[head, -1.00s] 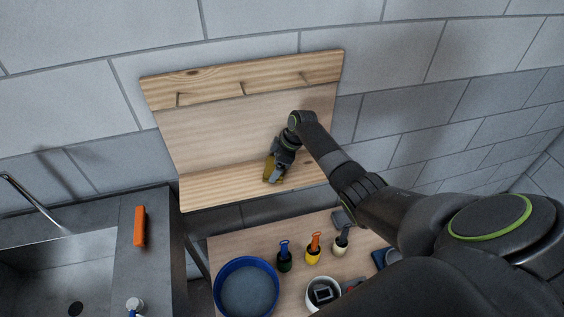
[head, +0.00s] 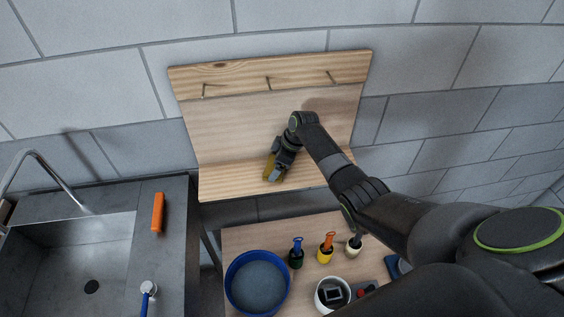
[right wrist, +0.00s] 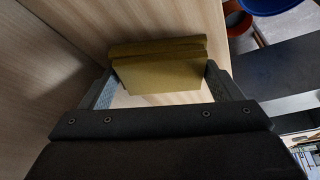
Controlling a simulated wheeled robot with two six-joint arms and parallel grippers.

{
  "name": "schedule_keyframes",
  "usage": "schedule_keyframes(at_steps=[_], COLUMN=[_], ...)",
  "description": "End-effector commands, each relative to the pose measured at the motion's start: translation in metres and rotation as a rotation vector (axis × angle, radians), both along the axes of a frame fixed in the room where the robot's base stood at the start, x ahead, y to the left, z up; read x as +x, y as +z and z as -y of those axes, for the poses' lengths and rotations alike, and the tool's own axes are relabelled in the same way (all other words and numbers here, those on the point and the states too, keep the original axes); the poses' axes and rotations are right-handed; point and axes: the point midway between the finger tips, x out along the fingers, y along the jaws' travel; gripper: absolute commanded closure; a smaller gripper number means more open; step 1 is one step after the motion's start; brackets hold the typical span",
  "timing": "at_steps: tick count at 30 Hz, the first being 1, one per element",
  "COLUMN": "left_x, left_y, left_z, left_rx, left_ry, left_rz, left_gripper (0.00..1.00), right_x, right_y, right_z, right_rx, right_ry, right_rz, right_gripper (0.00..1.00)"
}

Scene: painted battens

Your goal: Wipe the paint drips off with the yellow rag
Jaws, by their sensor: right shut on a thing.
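My right gripper (head: 277,172) is at the lower batten (head: 229,184) of the wooden panel (head: 232,130). It is shut on the yellow rag (head: 269,168), a dull yellow folded pad. In the right wrist view the rag (right wrist: 158,65) sits between both fingers of the gripper (right wrist: 160,88), close to a pale wood surface (right wrist: 90,22). Whether the rag touches the wood is unclear. No paint drips can be made out on the wood that shows; the part behind the gripper and arm is hidden. My left gripper is not in view.
The upper batten (head: 235,79) carries several short pegs. On the table below stand a blue basin (head: 230,287), several small pots with brushes (head: 325,252) and a white pot (head: 320,301). A sink (head: 75,255) and an orange object (head: 158,212) are at left.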

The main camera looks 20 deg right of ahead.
Motion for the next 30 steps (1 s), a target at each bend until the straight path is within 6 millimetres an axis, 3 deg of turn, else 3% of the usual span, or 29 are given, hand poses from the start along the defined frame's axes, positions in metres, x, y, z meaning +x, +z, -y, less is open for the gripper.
schedule_keyframes(at_steps=[9,30], left_x=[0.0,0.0], left_y=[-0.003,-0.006], left_z=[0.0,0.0], left_rx=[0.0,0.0], left_ry=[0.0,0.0], left_rz=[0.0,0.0], left_gripper=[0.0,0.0], right_x=[0.006,0.015], right_y=[-0.002,0.0], right_z=[-0.027,-0.063], right_rx=[0.002,0.001], right_ry=[0.001,0.0], right_rz=[-0.001,-0.001], right_gripper=[0.4,0.4])
